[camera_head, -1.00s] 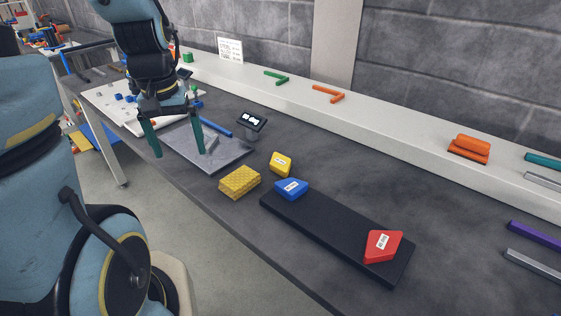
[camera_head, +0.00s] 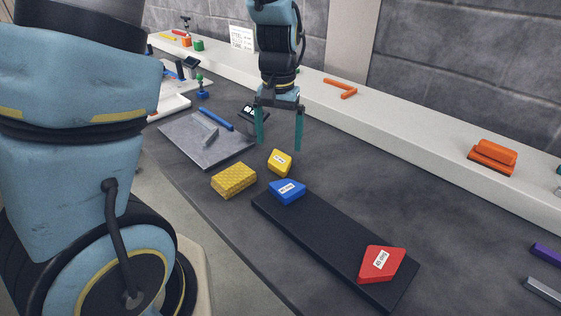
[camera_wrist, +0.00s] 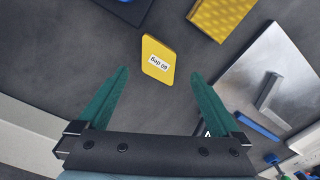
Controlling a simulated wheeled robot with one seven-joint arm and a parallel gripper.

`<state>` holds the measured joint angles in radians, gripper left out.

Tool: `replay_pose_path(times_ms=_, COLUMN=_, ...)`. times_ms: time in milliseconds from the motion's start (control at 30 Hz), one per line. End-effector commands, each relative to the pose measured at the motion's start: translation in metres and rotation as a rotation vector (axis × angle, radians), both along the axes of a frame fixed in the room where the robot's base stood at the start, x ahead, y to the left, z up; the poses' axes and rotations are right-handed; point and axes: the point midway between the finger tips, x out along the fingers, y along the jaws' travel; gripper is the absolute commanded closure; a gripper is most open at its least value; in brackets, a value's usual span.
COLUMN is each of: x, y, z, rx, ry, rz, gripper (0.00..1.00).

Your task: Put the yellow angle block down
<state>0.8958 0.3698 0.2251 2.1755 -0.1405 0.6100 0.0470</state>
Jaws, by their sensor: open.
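The yellow angle block (camera_head: 280,163) lies on the dark table top, apart from the black strip and just behind the blue block. In the wrist view the yellow angle block (camera_wrist: 158,60) lies ahead of the fingertips, with a white label reading "60 deg". My gripper (camera_head: 279,146) is open and empty, its two green fingers pointing down above and behind the block. In the wrist view my gripper (camera_wrist: 160,72) has its fingers wide apart, with nothing between them.
A black strip (camera_head: 320,240) carries a blue block (camera_head: 287,192) and a red block (camera_head: 381,264). A yellow textured block (camera_head: 234,180) lies left of the angle block. A white ledge (camera_head: 420,130) runs behind.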

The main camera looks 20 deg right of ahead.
Motion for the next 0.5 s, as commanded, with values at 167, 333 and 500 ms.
replay_pose_path(times_ms=167, x=0.0, y=-0.001, z=-0.013, rx=0.002, ry=0.003, rz=0.001, gripper=0.0)
replay_pose_path(times_ms=333, x=0.001, y=-0.003, z=-0.036, rx=0.004, ry=0.003, rz=0.001, gripper=0.0)
replay_pose_path(times_ms=500, x=0.001, y=-0.004, z=-0.052, rx=0.001, ry=0.002, rz=0.002, gripper=0.0)
